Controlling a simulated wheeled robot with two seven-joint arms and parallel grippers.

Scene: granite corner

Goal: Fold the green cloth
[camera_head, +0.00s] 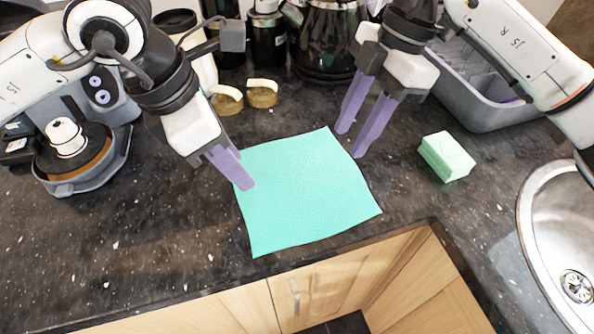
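The green cloth (308,190) lies flat and spread out on the dark granite counter, near the inner corner of the front edge. My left gripper (246,184) is at the cloth's left side, its purple fingertip over the cloth's upper left edge. Its fingers line up in this view, so the gap between them is hidden, and I cannot tell whether it touches the cloth. My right gripper (350,143) is open, its two purple fingers apart, beside the cloth's upper right corner. Nothing shows between those fingers.
A pale green block (446,157) sits right of the cloth, before the sink (562,215). A grey dish rack (480,105) stands at back right. A kettle (325,35) and small jars (262,95) stand behind. A coffee machine (85,150) is left. The front-left counter is clear.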

